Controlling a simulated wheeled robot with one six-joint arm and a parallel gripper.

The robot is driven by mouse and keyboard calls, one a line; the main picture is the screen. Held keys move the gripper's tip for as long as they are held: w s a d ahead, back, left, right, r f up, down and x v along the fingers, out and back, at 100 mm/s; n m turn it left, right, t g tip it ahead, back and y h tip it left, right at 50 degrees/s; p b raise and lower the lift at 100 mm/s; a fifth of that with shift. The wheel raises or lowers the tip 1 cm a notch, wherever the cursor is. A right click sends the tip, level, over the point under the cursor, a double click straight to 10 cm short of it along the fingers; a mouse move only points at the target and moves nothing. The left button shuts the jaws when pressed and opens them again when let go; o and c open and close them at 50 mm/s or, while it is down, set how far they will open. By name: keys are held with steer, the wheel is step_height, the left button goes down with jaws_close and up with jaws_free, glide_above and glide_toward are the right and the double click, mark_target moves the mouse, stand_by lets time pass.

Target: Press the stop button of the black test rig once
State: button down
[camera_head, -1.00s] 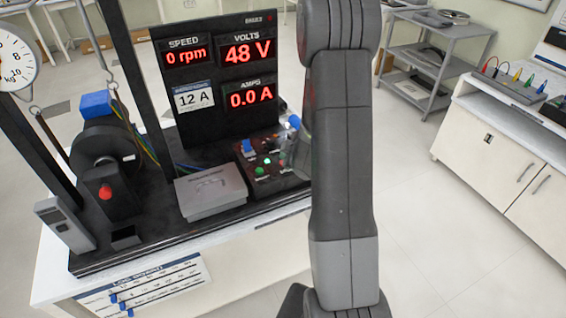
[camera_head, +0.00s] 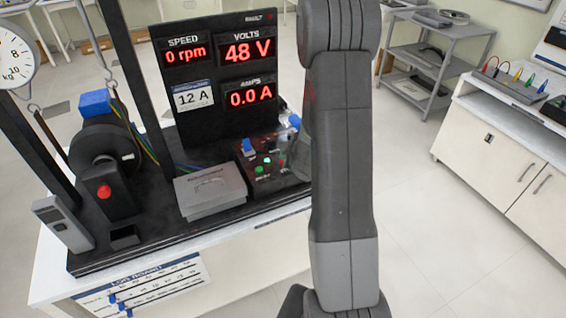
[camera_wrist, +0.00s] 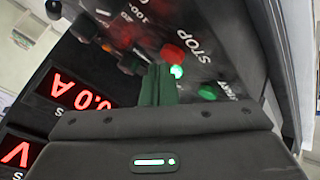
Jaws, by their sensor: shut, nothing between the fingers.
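The black test rig (camera_head: 225,125) stands on a white bench, with its small control panel (camera_head: 250,185) at its right end. In the wrist view the red stop button (camera_wrist: 173,54) sits beside the printed word STOP. A lit green lamp (camera_wrist: 177,72) and a green start button (camera_wrist: 207,92) are close to it. My gripper (camera_wrist: 158,72) is shut and empty, its fingertips over the panel just left of and below the red button in the picture. I cannot tell whether they touch the panel.
The display (camera_head: 222,75) reads 0 rpm, 48 V and 0.0 A. A grey lidded box (camera_head: 210,190) sits left of the panel. A red knob (camera_head: 104,192) is farther left on the rig. The floor to the right is clear before the white cabinets (camera_head: 490,150).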

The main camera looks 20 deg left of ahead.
steer(key=shift+f+b, duration=0.4)
steer(key=shift+f, duration=0.05)
stand_by(0.6)
steer(key=shift+r, duration=0.1)
steer(key=shift+r+p, duration=0.8)
step_height(320, 180, up, 5)
steer(key=p, duration=0.4)
steer(key=shift+f, duration=0.15)
stand_by(0.6)
step_height(320, 180, up, 4)
steer(key=p, duration=0.2)
steer(key=shift+p, duration=0.3)
stand_by(0.4)
